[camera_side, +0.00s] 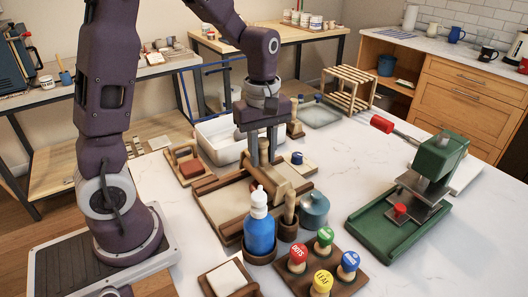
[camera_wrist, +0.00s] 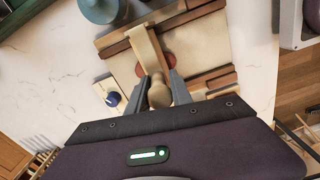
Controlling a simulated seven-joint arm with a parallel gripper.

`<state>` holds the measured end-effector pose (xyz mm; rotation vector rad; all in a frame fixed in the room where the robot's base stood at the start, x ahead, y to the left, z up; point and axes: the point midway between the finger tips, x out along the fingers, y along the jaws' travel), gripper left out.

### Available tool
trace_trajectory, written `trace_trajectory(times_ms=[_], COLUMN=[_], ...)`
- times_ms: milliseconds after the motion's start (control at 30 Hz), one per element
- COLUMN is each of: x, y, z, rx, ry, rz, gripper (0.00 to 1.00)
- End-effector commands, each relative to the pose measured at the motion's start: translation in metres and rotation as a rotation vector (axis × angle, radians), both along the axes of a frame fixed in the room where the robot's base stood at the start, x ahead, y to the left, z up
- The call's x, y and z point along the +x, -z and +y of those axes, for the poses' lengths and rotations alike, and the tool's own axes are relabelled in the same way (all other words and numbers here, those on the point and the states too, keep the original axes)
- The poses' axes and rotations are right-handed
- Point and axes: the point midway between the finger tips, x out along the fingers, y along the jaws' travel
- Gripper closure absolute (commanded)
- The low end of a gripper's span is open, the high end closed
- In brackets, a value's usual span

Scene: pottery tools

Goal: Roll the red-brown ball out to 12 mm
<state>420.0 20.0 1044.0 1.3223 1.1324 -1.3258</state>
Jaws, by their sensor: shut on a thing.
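The pin lies across a pale rolling board (camera_wrist: 203,42) with darker wooden strips. The red-brown clay (camera_wrist: 171,69) is under the pin and shows as an edge on both sides of it; the middle is hidden and its thickness cannot be told. In the side view my gripper (camera_side: 265,152) points down over the board (camera_side: 222,203), and the clay is hidden there.
A blue bottle (camera_side: 259,225) and a teal jar (camera_side: 314,211) stand close in front of the board. Several colored stamps sit in a wooden rack (camera_side: 345,277). A green press (camera_side: 428,180) stands right, with bare white tabletop (camera_side: 350,160) between. A white basin (camera_side: 222,142) is behind.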

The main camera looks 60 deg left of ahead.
Motion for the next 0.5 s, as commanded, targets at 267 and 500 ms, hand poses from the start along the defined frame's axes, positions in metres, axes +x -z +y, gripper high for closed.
trace_trajectory(times_ms=[267,500], x=[0.002,-0.01], y=[0.004,0.002], z=[0.0,0.0], rx=[-0.001,0.0], ry=[0.0,0.0], rz=[0.001,0.002], gripper=[1.0,1.0])
